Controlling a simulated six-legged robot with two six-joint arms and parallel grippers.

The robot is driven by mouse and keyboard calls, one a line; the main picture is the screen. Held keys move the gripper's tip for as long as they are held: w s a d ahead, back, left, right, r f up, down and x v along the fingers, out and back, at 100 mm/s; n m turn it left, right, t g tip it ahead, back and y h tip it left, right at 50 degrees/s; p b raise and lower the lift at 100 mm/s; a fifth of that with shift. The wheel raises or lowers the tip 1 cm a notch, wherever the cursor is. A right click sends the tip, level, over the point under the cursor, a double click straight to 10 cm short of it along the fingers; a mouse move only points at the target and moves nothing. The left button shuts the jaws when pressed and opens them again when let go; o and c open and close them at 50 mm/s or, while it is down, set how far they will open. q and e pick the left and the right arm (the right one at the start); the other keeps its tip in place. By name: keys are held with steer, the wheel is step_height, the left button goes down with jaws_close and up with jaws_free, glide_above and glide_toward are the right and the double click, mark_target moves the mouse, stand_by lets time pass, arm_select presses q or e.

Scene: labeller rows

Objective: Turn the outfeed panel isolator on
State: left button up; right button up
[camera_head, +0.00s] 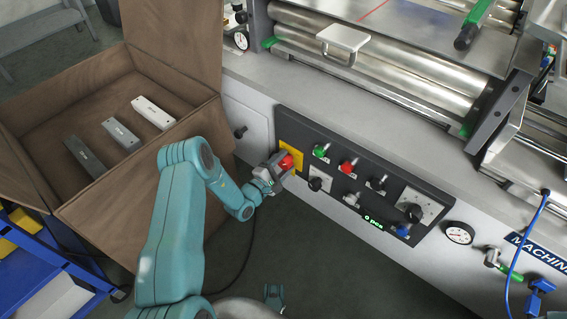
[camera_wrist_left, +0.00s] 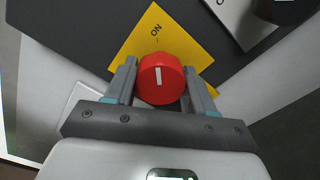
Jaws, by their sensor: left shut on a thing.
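The isolator is a red round knob (camera_head: 286,161) on a yellow plate (camera_head: 297,152) at the left end of the dark control panel. In the left wrist view the red knob (camera_wrist_left: 161,82) shows a short white line, roughly upright in the picture. The yellow plate (camera_wrist_left: 165,38) carries the word ON, seen turned, above the knob. My left gripper (camera_wrist_left: 162,92) is shut on the red knob, one finger on each side. In the head view this gripper (camera_head: 279,170) covers part of the knob and plate. My right gripper is not in view.
The dark panel (camera_head: 330,142) carries green, red, black and blue controls close to the right of the knob. An open brown box (camera_head: 75,205) with several grey and white pieces stands left of my arm. A pressure gauge (camera_head: 458,233) sits at the right.

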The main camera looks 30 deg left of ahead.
arm_select(q)
steer(key=o, duration=1)
steer(key=shift+a+f, duration=0.15)
steer(key=shift+o, duration=0.2)
steer(key=s+a+p, duration=0.1)
steer(key=s+p, duration=0.3)
steer(key=s, duration=1.2)
steer(key=shift+s+p, duration=0.2)
steer(key=shift+p, duration=0.1)
